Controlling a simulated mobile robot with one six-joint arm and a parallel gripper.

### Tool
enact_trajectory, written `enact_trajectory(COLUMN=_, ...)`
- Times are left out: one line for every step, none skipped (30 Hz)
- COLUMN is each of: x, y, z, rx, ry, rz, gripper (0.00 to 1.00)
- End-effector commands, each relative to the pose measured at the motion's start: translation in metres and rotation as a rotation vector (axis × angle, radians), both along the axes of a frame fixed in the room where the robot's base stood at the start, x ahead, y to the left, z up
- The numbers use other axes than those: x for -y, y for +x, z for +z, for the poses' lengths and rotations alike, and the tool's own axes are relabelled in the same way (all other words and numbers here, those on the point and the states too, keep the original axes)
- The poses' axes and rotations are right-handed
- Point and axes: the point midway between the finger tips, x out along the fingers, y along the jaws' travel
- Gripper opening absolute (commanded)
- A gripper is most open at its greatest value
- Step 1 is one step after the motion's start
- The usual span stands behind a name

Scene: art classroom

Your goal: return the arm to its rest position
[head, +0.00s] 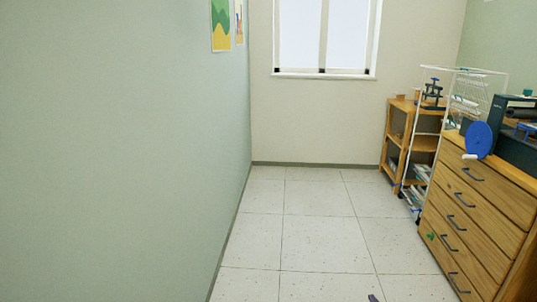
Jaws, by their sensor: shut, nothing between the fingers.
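My gripper and arm cannot be made out in the head view. A small dark purplish shape (373,298) is cut off by the bottom edge of the picture, and I cannot tell what it is.
A wooden drawer cabinet (466,213) stands at the right with a blue disc (479,140) at its edge. Behind it are a white wire rack (445,100) and a wooden shelf (398,127). A green wall (120,150) runs along the left. The tiled floor (315,235) between is clear.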

Motion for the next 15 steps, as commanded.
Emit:
enact_trajectory(x=-0.025, y=-0.001, z=0.014, rx=-0.012, ry=-0.021, rz=0.048, gripper=0.0)
enact_trajectory(x=-0.037, y=-0.002, z=0.017, rx=-0.019, ry=-0.037, rz=0.077, gripper=0.0)
enact_trajectory(x=-0.055, y=-0.003, z=0.02, rx=-0.028, ry=-0.057, rz=0.117, gripper=0.0)
enact_trajectory(x=-0.067, y=-0.004, z=0.023, rx=-0.035, ry=-0.072, rz=0.145, gripper=0.0)
enact_trajectory(x=-0.08, y=-0.005, z=0.025, rx=-0.041, ry=-0.088, rz=0.176, gripper=0.0)
enact_trajectory(x=-0.096, y=-0.008, z=0.029, rx=-0.049, ry=-0.109, rz=0.217, gripper=0.0)
enact_trajectory(x=-0.109, y=-0.01, z=0.032, rx=-0.055, ry=-0.127, rz=0.249, gripper=0.0)
enact_trajectory(x=-0.122, y=-0.012, z=0.035, rx=-0.061, ry=-0.144, rz=0.282, gripper=0.0)
enact_trajectory(x=-0.139, y=-0.016, z=0.038, rx=-0.07, ry=-0.169, rz=0.326, gripper=0.0)
enact_trajectory(x=-0.152, y=-0.019, z=0.04, rx=-0.075, ry=-0.187, rz=0.361, gripper=0.0)
enact_trajectory(x=-0.165, y=-0.023, z=0.043, rx=-0.08, ry=-0.205, rz=0.396, gripper=0.0)
enact_trajectory(x=-0.182, y=-0.028, z=0.046, rx=-0.088, ry=-0.231, rz=0.444, gripper=0.0)
enact_trajectory(x=-0.195, y=-0.033, z=0.048, rx=-0.094, ry=-0.25, rz=0.479, gripper=0.0)
enact_trajectory(x=-0.207, y=-0.038, z=0.05, rx=-0.099, ry=-0.27, rz=0.517, gripper=0.0)
enact_trajectory(x=-0.224, y=-0.044, z=0.053, rx=-0.105, ry=-0.296, rz=0.568, gripper=0.0)
